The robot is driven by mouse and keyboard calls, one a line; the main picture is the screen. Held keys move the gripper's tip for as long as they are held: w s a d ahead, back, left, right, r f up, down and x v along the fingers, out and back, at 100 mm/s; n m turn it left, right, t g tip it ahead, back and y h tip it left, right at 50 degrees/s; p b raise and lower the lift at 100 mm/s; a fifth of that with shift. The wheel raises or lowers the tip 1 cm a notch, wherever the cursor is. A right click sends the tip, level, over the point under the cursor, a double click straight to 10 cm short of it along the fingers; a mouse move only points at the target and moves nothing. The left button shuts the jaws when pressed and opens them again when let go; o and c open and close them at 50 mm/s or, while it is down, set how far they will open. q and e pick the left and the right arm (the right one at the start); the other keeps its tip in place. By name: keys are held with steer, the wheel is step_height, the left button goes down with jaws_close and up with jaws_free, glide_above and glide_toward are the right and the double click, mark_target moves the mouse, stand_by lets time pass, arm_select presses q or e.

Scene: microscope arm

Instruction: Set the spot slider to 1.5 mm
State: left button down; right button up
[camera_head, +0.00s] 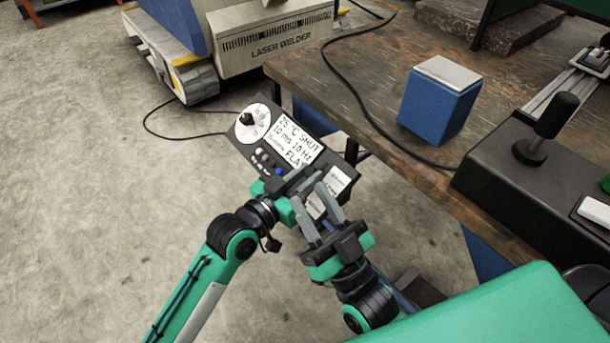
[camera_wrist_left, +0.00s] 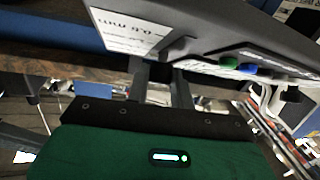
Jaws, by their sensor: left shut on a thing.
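The control panel (camera_head: 290,150) is tilted and carries a dial, a screen, buttons and white labels. My left gripper (camera_head: 303,183) is at the panel's lower edge and covers part of it. In the left wrist view, my left gripper's fingers (camera_wrist_left: 160,68) reach up to the panel's underside (camera_wrist_left: 215,38) and are shut on a small grey piece, which looks like the spot slider's knob (camera_wrist_left: 178,47). A white label with mirrored-looking mm text is beside it. The slider's exact setting cannot be read. My right gripper (camera_head: 318,200) is open, just below and right of the left one.
A wooden table (camera_head: 390,60) holds a blue box (camera_head: 440,100) and a dark unit with a black joystick (camera_head: 545,130). A laser welder (camera_head: 270,45) stands behind. A black cable crosses the table.

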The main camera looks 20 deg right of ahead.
arm_select(q)
steer(key=c, duration=1.2)
jaws_free()
steer(key=shift+s+a, duration=0.3)
steer(key=shift+a, duration=0.25)
steer(key=shift+p+v, duration=0.95)
steer(key=shift+v, duration=5.35)
arm_select(e)
step_height(320, 180, down, 8)
steer(key=a+g, duration=0.2)
steer(key=g, duration=0.3)
steer(key=shift+a+h, duration=0.2)
steer(key=shift+h, duration=0.1)
arm_select(q)
steer(key=shift+r, duration=0.1)
